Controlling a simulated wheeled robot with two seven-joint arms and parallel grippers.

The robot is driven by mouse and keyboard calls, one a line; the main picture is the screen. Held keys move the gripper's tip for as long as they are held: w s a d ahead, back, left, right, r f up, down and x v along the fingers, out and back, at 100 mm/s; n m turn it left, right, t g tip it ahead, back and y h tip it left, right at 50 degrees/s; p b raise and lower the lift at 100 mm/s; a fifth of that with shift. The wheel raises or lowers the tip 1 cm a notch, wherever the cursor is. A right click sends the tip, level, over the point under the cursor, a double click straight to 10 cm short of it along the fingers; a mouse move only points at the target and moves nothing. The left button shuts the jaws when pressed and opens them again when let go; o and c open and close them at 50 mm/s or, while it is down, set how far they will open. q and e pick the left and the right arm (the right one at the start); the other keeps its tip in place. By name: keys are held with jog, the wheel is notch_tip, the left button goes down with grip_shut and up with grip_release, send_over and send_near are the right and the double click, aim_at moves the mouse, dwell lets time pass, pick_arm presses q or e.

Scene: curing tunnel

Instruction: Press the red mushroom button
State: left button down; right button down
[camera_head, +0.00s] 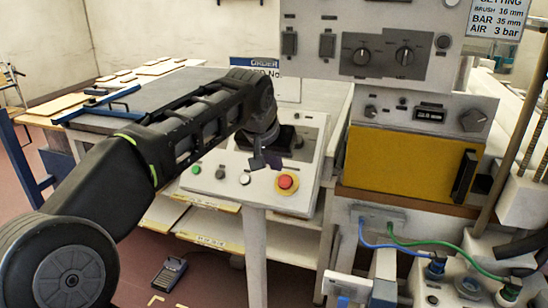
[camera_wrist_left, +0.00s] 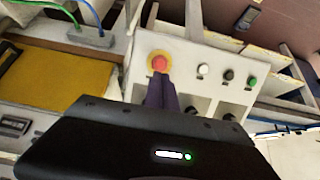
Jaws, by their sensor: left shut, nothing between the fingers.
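The red mushroom button (camera_head: 286,182) sits on a yellow ring at the front right of a white control box (camera_head: 230,172). It also shows in the left wrist view (camera_wrist_left: 159,63), just beyond my fingertips. My left gripper (camera_head: 262,163) is over the control box, a little behind and left of the button in the head view. In the left wrist view its dark fingers (camera_wrist_left: 161,84) are shut together, empty, and point at the button. Whether they touch it I cannot tell. My right gripper is in neither view.
A white button (camera_head: 245,179), a black one (camera_head: 220,173) and a green one (camera_head: 196,169) line up left of the red one. A yellow-fronted unit (camera_head: 405,166) with knobs stands at right. Blue and green hoses (camera_head: 405,243) run below it.

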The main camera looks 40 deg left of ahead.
aim_at(285, 182)
pick_arm(q)
jog(key=p+x, duration=0.1)
jog(key=x, duration=0.9)
jog(key=shift+w+a+r, duration=0.15)
jog(key=shift+w, duration=0.1)
jog(key=shift+b+x, duration=0.4)
jog(key=shift+x, duration=0.35)
